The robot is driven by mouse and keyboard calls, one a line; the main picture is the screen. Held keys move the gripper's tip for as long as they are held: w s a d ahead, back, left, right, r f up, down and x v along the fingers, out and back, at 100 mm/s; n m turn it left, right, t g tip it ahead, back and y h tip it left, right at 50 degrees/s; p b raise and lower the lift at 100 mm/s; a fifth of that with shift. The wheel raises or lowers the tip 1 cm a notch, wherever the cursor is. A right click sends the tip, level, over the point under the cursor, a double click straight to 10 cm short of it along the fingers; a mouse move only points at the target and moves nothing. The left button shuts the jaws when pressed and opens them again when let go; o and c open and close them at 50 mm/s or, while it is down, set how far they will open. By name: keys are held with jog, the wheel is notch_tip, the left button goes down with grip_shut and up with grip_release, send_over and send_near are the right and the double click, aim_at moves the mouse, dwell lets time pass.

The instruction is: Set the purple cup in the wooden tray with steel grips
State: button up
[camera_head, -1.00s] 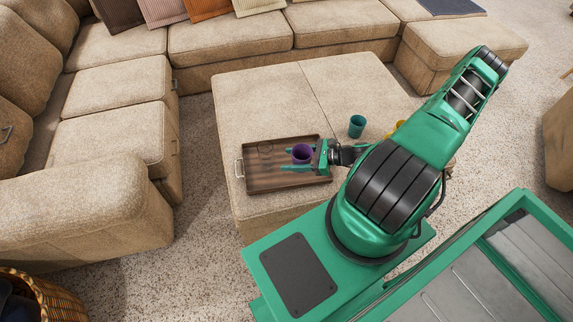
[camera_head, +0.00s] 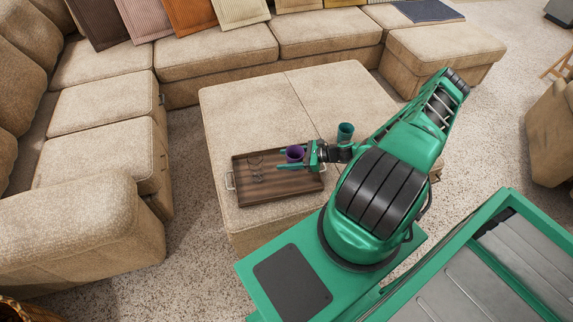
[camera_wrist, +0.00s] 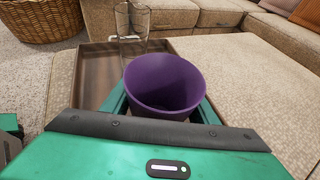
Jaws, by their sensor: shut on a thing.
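The purple cup (camera_head: 294,154) is upright between the fingers of my gripper (camera_head: 291,160), which is shut on it. In the wrist view the cup (camera_wrist: 164,82) shows its open rim, with a green finger on each side. The wooden tray with steel grips (camera_head: 262,193) lies on the beige ottoman. The cup appears over the tray's right part; I cannot tell whether its base touches the tray. The tray also shows in the wrist view (camera_wrist: 92,78), behind and left of the cup.
A clear glass (camera_wrist: 132,28) stands in the tray, left of the cup. Sofa sections surround the ottoman's left and back. A wicker basket (camera_wrist: 42,18) is on the floor.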

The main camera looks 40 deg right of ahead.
jog(key=shift+f, duration=1.85)
jog(key=o, duration=1.1)
jog(key=shift+f, duration=0.1)
